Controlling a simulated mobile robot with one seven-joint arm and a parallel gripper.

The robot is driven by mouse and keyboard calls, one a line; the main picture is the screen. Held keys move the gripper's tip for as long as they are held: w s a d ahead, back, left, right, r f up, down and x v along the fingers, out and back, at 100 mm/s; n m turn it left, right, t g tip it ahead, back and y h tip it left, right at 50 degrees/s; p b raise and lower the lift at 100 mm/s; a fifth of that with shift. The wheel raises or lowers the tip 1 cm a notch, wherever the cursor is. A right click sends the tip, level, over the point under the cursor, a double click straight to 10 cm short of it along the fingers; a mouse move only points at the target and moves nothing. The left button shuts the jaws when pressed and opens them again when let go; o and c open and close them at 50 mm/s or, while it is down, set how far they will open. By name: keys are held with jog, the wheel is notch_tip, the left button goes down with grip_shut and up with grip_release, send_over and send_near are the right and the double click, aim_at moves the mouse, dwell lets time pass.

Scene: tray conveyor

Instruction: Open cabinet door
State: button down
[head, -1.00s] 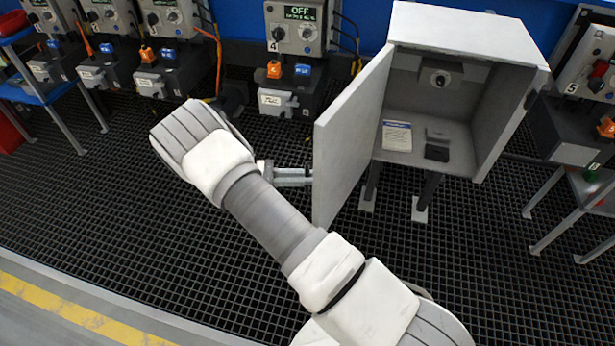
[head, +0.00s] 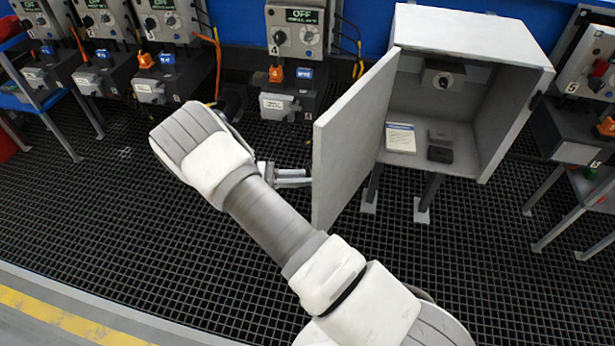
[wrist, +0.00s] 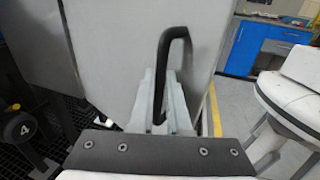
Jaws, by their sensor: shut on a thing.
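The grey cabinet (head: 473,33) stands on legs at the right of the head view. Its door (head: 352,140) is swung wide open on its left side, so the inside shows. My gripper (wrist: 162,105) is shut on the handle, whose lower part lies between the fingers.
Inside the cabinet are a knob unit (head: 443,76), a white booklet (head: 401,138) and a dark small box (head: 440,154). Control stations, one with an OFF display (head: 302,15), line the back. A station (head: 585,130) stands at the right. The dark grating floor (head: 130,215) is clear at the left.

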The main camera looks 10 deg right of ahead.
jog(key=shift+w+d+r, duration=0.1)
jog(key=shift+d, duration=0.15)
jog(key=c, duration=0.9)
grip_release()
jog(key=shift+a, duration=0.1)
jog(key=shift+w+a+b, duration=0.55)
jog(key=shift+a+b, duration=0.55)
jog(key=shift+a, duration=1.75)
jog(key=shift+w+a+b, duration=0.55)
jog(key=shift+a+b, duration=0.6)
jog(key=shift+a, duration=1.65)
jog(key=shift+w+a+b, duration=0.55)
jog(key=shift+a+b, duration=0.55)
jog(key=shift+a, duration=1.75)
jog(key=shift+a, duration=0.15)
